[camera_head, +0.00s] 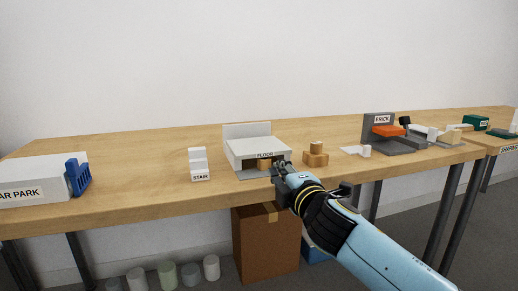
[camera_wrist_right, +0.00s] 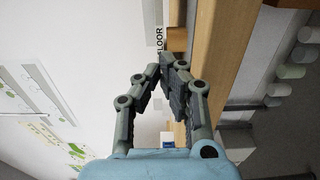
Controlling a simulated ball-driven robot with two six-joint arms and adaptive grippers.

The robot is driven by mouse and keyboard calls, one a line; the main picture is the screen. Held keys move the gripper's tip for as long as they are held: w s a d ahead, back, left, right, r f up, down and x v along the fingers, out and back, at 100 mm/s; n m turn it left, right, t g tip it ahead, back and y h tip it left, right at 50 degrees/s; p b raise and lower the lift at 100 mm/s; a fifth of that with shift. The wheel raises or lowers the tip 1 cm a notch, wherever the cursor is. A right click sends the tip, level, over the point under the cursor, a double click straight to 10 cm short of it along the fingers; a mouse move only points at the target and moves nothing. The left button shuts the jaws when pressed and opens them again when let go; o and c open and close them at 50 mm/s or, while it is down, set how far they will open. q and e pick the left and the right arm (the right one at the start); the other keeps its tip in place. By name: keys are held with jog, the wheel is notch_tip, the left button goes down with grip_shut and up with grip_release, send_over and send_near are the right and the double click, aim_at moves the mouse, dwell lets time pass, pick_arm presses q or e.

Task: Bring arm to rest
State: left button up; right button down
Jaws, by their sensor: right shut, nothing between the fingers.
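My right gripper (camera_head: 279,170) reaches in from the lower right in the head view, at the table's front edge by the model labelled FLOOR (camera_head: 262,147). Its fingers are shut with nothing between them; they also show in the wrist view (camera_wrist_right: 166,66). A small wooden block (camera_head: 264,164) sits at the front of the FLOOR model, just behind the fingertips, and is partly hidden in the head view. It also shows in the wrist view (camera_wrist_right: 177,38), beyond the fingertips. I cannot tell whether the fingers touch anything. My left arm is not in view.
The wooden table (camera_head: 130,170) also bears a white STAIR piece (camera_head: 198,163), a CAR PARK box (camera_head: 35,175) with a blue part, stacked wooden blocks (camera_head: 315,157) and a grey BRICK model (camera_head: 378,125). A cardboard box (camera_head: 265,250) stands below. Tabletop left of STAIR is clear.

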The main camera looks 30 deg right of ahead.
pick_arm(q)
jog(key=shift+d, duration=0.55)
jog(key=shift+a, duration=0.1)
